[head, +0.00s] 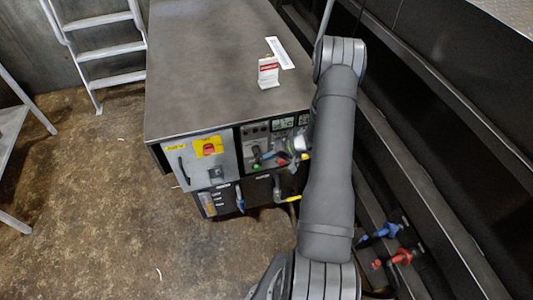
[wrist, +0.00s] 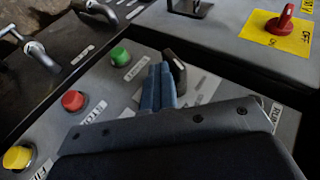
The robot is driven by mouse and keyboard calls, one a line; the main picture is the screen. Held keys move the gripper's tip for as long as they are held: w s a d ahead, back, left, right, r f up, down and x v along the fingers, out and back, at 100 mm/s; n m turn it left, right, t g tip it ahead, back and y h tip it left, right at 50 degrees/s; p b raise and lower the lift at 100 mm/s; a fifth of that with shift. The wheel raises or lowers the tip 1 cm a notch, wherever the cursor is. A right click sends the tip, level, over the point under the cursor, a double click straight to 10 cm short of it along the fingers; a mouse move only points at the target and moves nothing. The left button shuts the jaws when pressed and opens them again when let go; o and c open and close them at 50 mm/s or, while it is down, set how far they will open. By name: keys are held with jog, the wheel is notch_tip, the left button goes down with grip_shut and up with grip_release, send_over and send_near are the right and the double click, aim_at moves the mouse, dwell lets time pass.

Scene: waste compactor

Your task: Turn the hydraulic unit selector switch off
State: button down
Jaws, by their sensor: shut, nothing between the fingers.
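The black selector knob (wrist: 176,72) stands on the grey control panel in the wrist view, right beside my fingers. Its label is partly covered and I cannot read it. My gripper (wrist: 160,82) is shut and empty, its blue-grey fingertips together at the left side of the knob. I cannot tell whether they touch it. In the head view my gripper (head: 268,156) is at the front panel of the grey cabinet (head: 210,75), and the knob is not clearly visible there.
Green (wrist: 120,56), red (wrist: 73,100) and yellow (wrist: 18,157) buttons line the panel left of my fingers. A red rotary switch (wrist: 284,18) on a yellow plate is at upper right. Valve handles (wrist: 35,48) stick out at upper left. A small red-white box (head: 268,72) stands on the cabinet.

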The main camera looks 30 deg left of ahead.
jog(key=shift+f+g+y, duration=0.1)
jog(key=shift+g+y, duration=0.2)
jog(key=shift+g, duration=0.1)
jog(key=shift+f, duration=0.15)
dwell(0.4)
